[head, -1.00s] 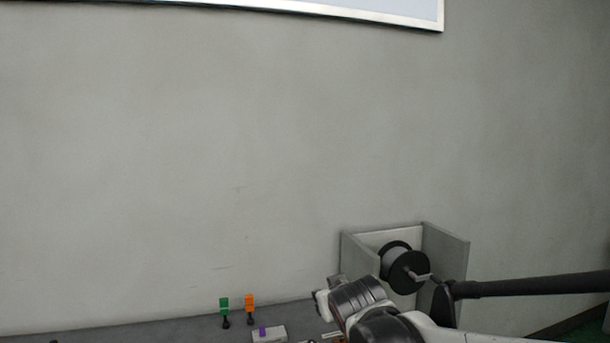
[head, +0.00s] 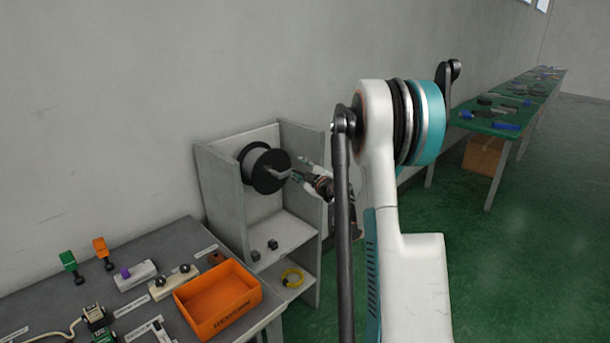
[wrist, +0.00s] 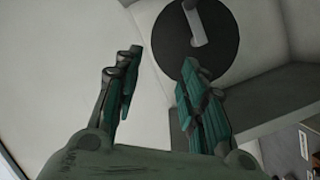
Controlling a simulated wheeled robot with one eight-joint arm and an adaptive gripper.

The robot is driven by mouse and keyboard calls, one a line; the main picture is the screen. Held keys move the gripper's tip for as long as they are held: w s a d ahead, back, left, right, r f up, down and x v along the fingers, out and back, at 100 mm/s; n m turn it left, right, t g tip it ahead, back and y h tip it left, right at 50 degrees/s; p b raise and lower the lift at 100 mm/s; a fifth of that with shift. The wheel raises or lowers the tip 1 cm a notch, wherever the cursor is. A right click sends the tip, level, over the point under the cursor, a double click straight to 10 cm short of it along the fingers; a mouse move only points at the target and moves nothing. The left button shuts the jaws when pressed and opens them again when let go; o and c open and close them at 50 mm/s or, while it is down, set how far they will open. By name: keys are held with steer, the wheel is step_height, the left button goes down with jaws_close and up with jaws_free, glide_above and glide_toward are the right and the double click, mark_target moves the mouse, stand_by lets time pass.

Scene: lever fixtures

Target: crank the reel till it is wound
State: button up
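The reel (head: 262,182) is a grey drum with a black round flange, mounted inside a grey open cabinet (head: 221,200). A light grey crank handle (head: 279,174) sticks out from the flange's middle. My gripper (head: 302,171) is just right of the crank handle in the head view. In the wrist view, my gripper (wrist: 160,60) has its two teal-padded fingers spread apart with nothing between them. The reel's black flange (wrist: 215,45) and the crank handle (wrist: 193,22) show above the right finger there. The handle lies beyond the fingertips, apart from them.
A grey bench (head: 150,247) at left holds an orange bin (head: 218,305), levers and switches. The cabinet's side walls flank the reel.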

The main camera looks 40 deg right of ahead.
steer(key=g, duration=0.1)
glide_toward(300, 174)
steer(key=s, duration=0.3)
steer(key=shift+n, duration=0.3)
steer(key=b+x, duration=0.3)
steer(key=x, duration=1.1)
steer(key=shift+a+b, duration=0.2)
steer(key=shift+b, duration=0.2)
jaws_close()
